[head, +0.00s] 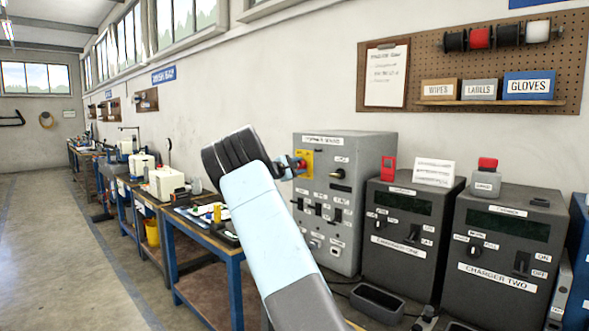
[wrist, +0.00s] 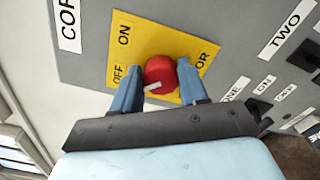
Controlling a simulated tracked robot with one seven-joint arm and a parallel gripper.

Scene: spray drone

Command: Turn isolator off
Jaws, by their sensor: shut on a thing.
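The isolator is a red rotary knob (wrist: 161,72) on a yellow plate (wrist: 128,52) marked ON and OFF. In the wrist view its white mark lies at the knob's lower left, on the side nearer OFF than ON. My gripper (wrist: 158,84) has its blue fingers on both sides of the knob and is shut on it. In the head view the yellow plate (head: 306,156) is at the upper left of a grey cabinet (head: 367,155). My arm partly hides the cabinet's left side there, and the knob is hard to make out.
Charger one (head: 385,265) and charger two (head: 497,281) stand to the right. A blue-legged workbench (head: 236,290) is to the left. Open floor (head: 60,260) lies further left.

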